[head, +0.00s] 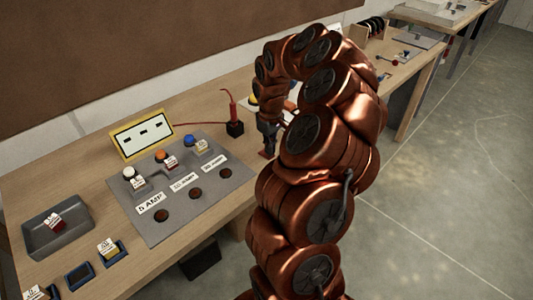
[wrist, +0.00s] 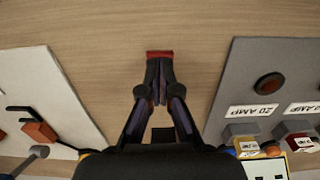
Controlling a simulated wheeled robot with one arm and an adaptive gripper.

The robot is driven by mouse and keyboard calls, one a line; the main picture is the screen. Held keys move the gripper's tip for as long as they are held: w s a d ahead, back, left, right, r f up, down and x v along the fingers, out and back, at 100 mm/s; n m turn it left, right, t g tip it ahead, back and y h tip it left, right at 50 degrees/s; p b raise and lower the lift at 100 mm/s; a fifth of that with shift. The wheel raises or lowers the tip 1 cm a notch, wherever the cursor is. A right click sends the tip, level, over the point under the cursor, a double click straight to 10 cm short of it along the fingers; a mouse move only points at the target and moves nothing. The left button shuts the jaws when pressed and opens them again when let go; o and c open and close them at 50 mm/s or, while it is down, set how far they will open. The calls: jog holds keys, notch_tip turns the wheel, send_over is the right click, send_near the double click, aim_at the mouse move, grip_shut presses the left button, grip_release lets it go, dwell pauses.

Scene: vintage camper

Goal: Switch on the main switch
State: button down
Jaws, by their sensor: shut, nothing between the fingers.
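My gripper (head: 267,145) points down over the wooden bench, in the gap between two boards. In the wrist view its fingers (wrist: 159,72) are together and hold nothing. A small dark red piece (wrist: 159,54) shows right at the fingertips; I cannot tell whether it belongs to them or lies on the bench. No part is clearly labelled as the main switch. In the wrist view, the pale board (wrist: 40,85) on the left carries an orange-red block (wrist: 40,132) beside black and grey bars, apart from my gripper. In the head view my arm hides most of that board.
The grey fuse panel (head: 165,228) has amp labels, round dark sockets and coloured knobs. Behind it stand a yellow-framed board (head: 141,134) and a red probe in a black block (head: 235,128). A grey tray (head: 72,235) is at left. Bare wood surrounds my fingertips.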

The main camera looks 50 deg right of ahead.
jog(key=shift+f+b, duration=0.45)
jog(key=shift+f, duration=0.25)
dwell(0.4)
jog(key=shift+r, duration=0.1)
jog(key=shift+r+p, duration=0.6)
jog(key=shift+r, duration=2.9)
